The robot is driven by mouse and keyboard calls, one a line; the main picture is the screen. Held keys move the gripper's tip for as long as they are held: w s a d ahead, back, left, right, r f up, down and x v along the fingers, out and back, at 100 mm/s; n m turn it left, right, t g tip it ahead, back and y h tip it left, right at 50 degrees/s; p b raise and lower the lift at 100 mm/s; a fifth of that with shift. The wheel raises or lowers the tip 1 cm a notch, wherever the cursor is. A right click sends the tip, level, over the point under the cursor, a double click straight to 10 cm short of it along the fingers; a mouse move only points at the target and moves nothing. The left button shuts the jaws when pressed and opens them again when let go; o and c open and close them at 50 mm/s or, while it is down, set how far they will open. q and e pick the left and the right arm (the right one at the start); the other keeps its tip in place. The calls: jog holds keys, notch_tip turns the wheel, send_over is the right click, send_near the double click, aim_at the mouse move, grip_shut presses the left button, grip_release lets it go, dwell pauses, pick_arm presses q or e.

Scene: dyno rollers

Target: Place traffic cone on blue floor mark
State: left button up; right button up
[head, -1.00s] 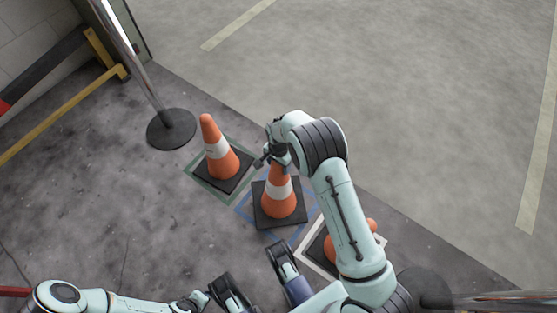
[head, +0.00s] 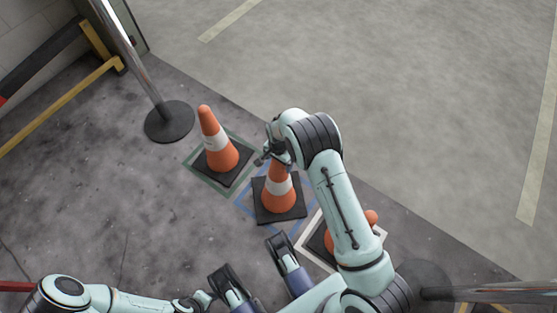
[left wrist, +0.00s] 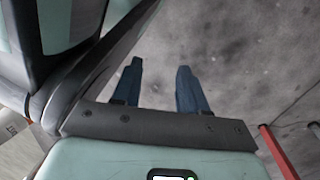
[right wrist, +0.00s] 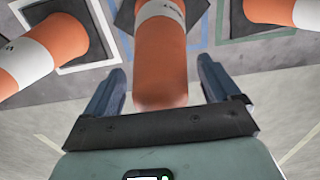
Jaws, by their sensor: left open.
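The middle orange-and-white traffic cone (head: 280,197) stands upright, its dark square base over the blue floor mark (head: 253,222). The base is turned relative to the mark; blue lines show around it. My right gripper (head: 268,154) is at the cone's top. In the right wrist view its open fingers (right wrist: 160,82) straddle this cone (right wrist: 160,60), with a gap on each side. My left gripper (left wrist: 159,78) is open and empty above bare floor in the left wrist view.
Another cone (head: 217,143) stands on a green mark (head: 195,175) to the left. A third cone (head: 371,217), on a white mark (head: 312,257), is partly hidden by my right arm. A post with a round base (head: 168,122) stands at upper left. Floor at left is clear.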

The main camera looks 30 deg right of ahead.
pick_arm(q)
jog(key=w+d+r+t+p, duration=0.1)
jog(key=w+r+t+p, duration=0.1)
jog(key=w+r, duration=0.4)
jog(key=shift+w+t+p, duration=0.3)
jog(key=shift+w+p, duration=0.3)
jog(key=shift+p, duration=0.2)
pick_arm(e)
notch_tip(320, 180, up, 12)
jog(key=shift+r, duration=0.1)
